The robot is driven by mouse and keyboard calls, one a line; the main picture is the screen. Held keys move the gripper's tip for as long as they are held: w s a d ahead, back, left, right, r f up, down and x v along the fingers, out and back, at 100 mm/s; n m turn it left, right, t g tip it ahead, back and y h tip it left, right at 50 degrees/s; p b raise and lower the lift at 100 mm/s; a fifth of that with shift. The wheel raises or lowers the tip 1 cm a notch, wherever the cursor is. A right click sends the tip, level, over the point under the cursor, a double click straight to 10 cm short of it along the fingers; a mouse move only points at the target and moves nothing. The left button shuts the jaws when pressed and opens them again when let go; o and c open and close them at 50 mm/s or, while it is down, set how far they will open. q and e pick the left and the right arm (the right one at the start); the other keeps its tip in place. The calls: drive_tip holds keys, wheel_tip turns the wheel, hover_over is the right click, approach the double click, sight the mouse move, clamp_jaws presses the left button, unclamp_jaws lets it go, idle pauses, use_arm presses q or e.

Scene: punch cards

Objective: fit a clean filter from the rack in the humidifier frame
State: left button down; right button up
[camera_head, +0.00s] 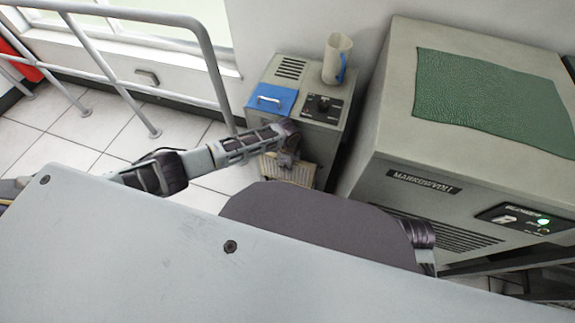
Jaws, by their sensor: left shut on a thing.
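The humidifier (338,128) is a small beige cabinet against the wall, with a blue flap (270,99) and a dark control panel with a knob on top. My left gripper (287,158) is at its front, low down, and is shut on a cream, ribbed filter (298,174). The filter is at the cabinet's lower front; my gripper covers its upper part and my body hides what is below. I cannot tell whether it sits inside the frame or just in front. The rack is not in view. My right gripper is not in view.
A beige jug (337,58) stands on top of the humidifier. A large beige machine (400,150) with a green mat (490,100) stands close on the right. A grey railing (130,75) runs at the left, with open tiled floor (75,140) below it.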

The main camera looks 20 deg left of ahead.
sight(288, 178)
use_arm(q)
drive_tip(key=shift+p, duration=0.3)
idle(0.5)
drive_tip(key=shift+f+b, duration=0.75)
drive_tip(key=shift+f, duration=0.75)
idle(0.5)
drive_tip(key=shift+f+b, duration=2.8)
drive_tip(key=shift+f, duration=1.7)
idle(0.7)
